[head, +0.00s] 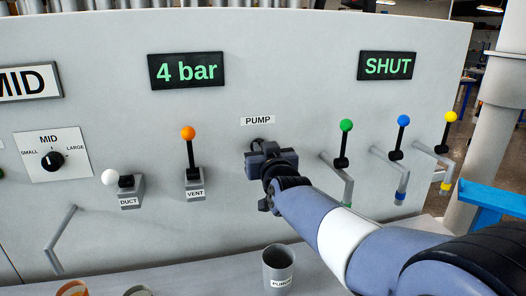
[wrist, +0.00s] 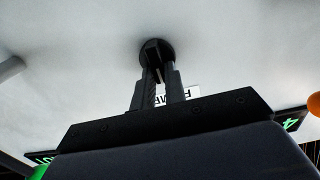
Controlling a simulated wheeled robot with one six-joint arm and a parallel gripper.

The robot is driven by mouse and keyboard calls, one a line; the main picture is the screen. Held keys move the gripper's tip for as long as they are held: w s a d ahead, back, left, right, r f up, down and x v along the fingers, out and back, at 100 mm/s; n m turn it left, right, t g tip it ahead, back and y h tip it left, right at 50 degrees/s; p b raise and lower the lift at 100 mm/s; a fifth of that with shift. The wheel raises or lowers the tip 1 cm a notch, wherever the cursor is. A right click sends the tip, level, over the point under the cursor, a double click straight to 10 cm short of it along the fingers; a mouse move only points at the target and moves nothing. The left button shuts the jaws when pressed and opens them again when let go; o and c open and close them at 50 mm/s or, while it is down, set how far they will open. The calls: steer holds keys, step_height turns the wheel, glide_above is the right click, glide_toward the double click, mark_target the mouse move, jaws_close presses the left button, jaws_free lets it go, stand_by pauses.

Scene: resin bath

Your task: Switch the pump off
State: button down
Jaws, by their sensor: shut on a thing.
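The white PUMP label (head: 257,121) is on the grey panel above my gripper (head: 260,152). The label also shows upside down in the wrist view (wrist: 180,93), partly behind a finger. In the wrist view my gripper (wrist: 157,72) has its two fingers closed on the black round pump switch (wrist: 157,46) against the panel. In the head view my gripper hides most of the switch. Its setting cannot be read.
Displays read "4 bar" (head: 186,71) and "SHUT" (head: 387,66). The orange-topped VENT lever (head: 189,152) stands upright to the left, beside the white-ended DUCT lever (head: 117,179). Green (head: 345,141), blue (head: 400,137) and yellow (head: 446,134) levers are right. A grey cup (head: 278,268) stands below.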

steer(key=c, duration=1.5)
jaws_free()
steer(key=shift+o, duration=0.2)
steer(key=b+v, duration=0.2)
steer(key=v, duration=0.8)
steer(key=shift+s, duration=0.4)
steer(key=p+x, duration=0.2)
steer(key=x, duration=0.9)
steer(key=shift+s+d, duration=0.15)
